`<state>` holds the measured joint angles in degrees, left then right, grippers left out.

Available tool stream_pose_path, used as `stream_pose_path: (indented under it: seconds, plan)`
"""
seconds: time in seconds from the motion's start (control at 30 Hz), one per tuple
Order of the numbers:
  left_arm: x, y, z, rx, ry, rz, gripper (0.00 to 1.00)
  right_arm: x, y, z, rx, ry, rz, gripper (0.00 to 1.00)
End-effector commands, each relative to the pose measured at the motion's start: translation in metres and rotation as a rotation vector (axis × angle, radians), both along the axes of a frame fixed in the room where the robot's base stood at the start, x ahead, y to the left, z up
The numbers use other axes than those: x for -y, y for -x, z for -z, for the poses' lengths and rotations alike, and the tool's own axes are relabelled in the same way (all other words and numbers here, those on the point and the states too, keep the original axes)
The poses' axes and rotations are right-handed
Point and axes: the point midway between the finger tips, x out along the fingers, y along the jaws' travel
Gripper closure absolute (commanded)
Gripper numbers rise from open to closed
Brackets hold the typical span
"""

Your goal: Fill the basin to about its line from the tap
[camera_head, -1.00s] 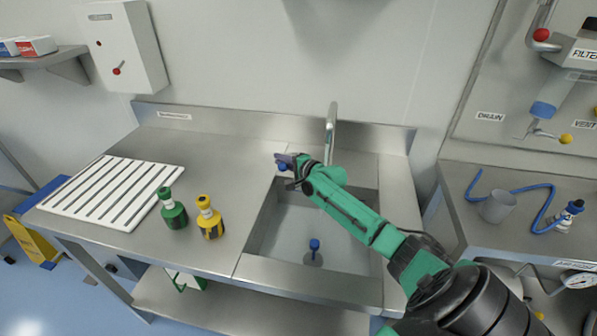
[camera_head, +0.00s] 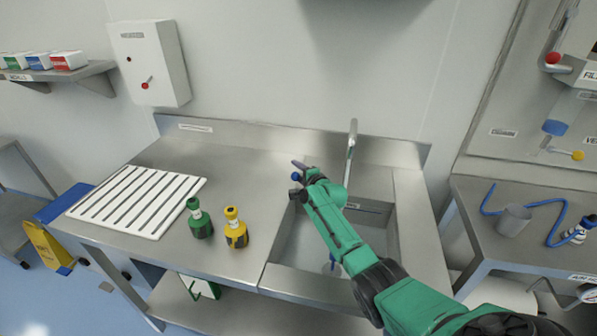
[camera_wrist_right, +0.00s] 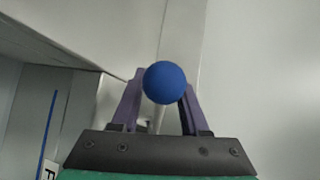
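The steel basin (camera_head: 282,250) is sunk in the counter, with the tap (camera_head: 352,140) rising behind it. A small dark label or mark (camera_head: 352,206) shows on its back wall. A blue-topped piece (camera_head: 334,266) stands low in the basin, partly hidden by my arm. I cannot make out a water surface or a stream. My right gripper (camera_head: 298,170) is left of the tap, at a blue ball knob (camera_head: 294,177). In the right wrist view the blue knob (camera_wrist_right: 164,82) sits between the fingers, which seem to touch both sides. My left gripper is out of view.
Green (camera_head: 200,222) and yellow (camera_head: 236,232) bottles stand left of the basin, beside a white slatted rack (camera_head: 130,200). A white switch box (camera_head: 150,65) hangs on the wall.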

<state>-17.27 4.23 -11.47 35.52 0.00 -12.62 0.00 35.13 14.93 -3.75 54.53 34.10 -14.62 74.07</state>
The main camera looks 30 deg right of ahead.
Motion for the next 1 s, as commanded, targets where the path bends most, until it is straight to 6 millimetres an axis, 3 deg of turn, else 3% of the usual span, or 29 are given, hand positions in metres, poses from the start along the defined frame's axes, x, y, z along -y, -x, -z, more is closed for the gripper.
stream_pose_path:
  seconds: [0.27,0.43,0.57,1.0]
  plan:
    - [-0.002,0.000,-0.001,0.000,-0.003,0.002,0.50,0.000,0.001,0.000,0.000,0.000,0.000,0.57]
    - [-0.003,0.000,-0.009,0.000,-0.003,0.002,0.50,-0.001,0.012,-0.004,0.000,0.000,-0.002,0.57]
    - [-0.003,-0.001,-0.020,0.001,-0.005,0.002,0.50,0.000,0.032,-0.011,-0.001,0.001,0.001,0.57]
    - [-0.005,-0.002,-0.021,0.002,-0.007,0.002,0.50,-0.002,0.112,-0.025,-0.001,0.002,0.000,0.57]
